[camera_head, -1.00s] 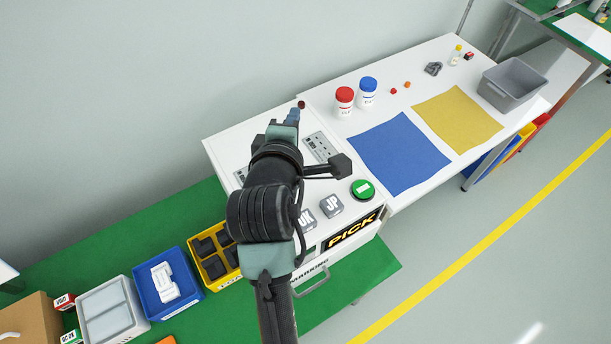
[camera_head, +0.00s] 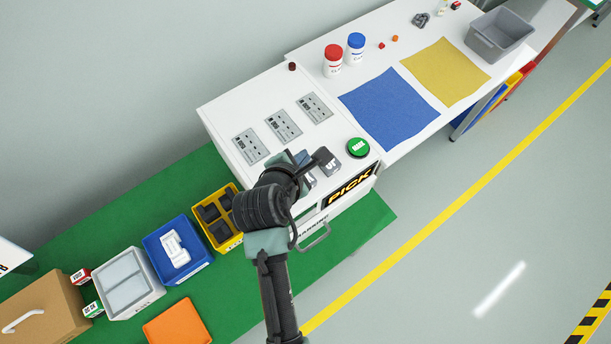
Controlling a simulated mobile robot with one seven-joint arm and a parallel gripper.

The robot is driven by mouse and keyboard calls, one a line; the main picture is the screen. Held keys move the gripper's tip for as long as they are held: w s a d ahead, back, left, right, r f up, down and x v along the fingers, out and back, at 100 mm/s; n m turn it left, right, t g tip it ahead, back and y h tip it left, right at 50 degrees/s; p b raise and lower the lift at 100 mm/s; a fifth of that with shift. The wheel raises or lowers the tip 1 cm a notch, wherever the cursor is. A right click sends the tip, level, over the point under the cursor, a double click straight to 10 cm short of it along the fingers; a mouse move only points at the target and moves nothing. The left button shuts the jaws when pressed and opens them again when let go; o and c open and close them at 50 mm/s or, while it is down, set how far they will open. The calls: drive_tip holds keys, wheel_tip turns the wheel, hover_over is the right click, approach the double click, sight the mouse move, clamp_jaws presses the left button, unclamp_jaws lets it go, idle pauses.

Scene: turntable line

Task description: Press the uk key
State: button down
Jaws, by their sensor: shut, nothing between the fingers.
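The grey UK key (camera_head: 309,181) is on the white control panel (camera_head: 232,110), left of the grey JP key (camera_head: 329,167). Both keys are partly covered by my wrist, and the UK lettering is hidden. My gripper (camera_head: 302,158) is shut and empty, over the key area at the upper edge of the UK key. I cannot tell whether the fingertips touch the key.
A green button (camera_head: 358,147) is right of the keys, above the PICK sign (camera_head: 349,186). Several grey socket plates (camera_head: 283,125) lie behind. Blue (camera_head: 388,110) and yellow mats lie right. A yellow bin (camera_head: 231,243) of dark parts stands left.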

wheel_tip(320, 180, down, 6)
drive_tip(key=b, duration=0.7)
drive_tip(key=shift+f, duration=0.1)
drive_tip(key=shift+f+b, duration=0.7)
drive_tip(key=shift+f, duration=0.5)
idle(0.6)
drive_tip(key=shift+f, duration=0.4)
drive_tip(key=shift+f, duration=0.55)
idle(0.8)
drive_tip(key=shift+r+p, duration=0.95)
drive_tip(key=shift+p, duration=0.05)
drive_tip(key=shift+r, duration=0.1)
wheel_tip(320, 180, up, 5)
drive_tip(key=p, duration=0.5)
